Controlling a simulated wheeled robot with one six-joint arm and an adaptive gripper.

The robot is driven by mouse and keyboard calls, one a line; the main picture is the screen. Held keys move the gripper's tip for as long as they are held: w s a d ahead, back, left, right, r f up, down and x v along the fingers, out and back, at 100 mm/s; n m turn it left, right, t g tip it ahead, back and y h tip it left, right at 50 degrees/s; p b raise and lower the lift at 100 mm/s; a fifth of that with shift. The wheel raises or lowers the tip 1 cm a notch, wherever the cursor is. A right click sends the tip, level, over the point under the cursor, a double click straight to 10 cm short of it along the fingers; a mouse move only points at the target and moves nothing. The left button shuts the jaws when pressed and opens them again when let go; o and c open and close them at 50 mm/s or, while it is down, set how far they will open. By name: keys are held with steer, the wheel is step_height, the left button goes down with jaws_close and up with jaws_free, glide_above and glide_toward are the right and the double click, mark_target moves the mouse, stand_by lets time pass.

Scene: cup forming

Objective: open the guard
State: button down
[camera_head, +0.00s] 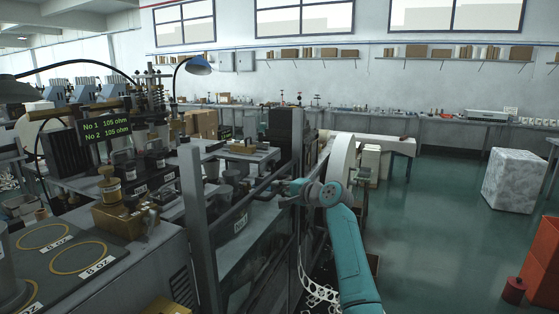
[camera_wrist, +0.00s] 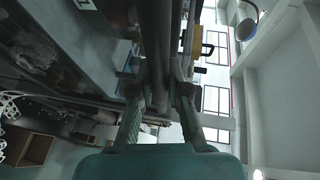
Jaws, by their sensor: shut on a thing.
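The guard's dark rail (camera_head: 243,203) slants between two grey upright posts, a near post (camera_head: 201,235) and a far post (camera_head: 297,155). A dark, see-through-looking panel area lies below the rail. My gripper (camera_head: 279,187) reaches in from the right at the rail's far part, close to the far post. In the wrist view, a dark round bar (camera_wrist: 158,45) runs between the two fingers of my gripper (camera_wrist: 160,88), and they are closed on it. The exact contact is partly hidden by the fingers.
A white speckled block (camera_head: 513,181) and a red-orange bin (camera_head: 540,265) stand at the right. The green floor (camera_head: 440,215) between is clear.

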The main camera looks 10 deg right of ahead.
glide_toward(271, 233)
steer(key=x, duration=0.5)
steer(key=shift+a+r, duration=0.1)
steer(key=c, duration=1.1)
jaws_free()
steer(key=shift+c, duration=0.2)
steer(key=v, duration=1.2)
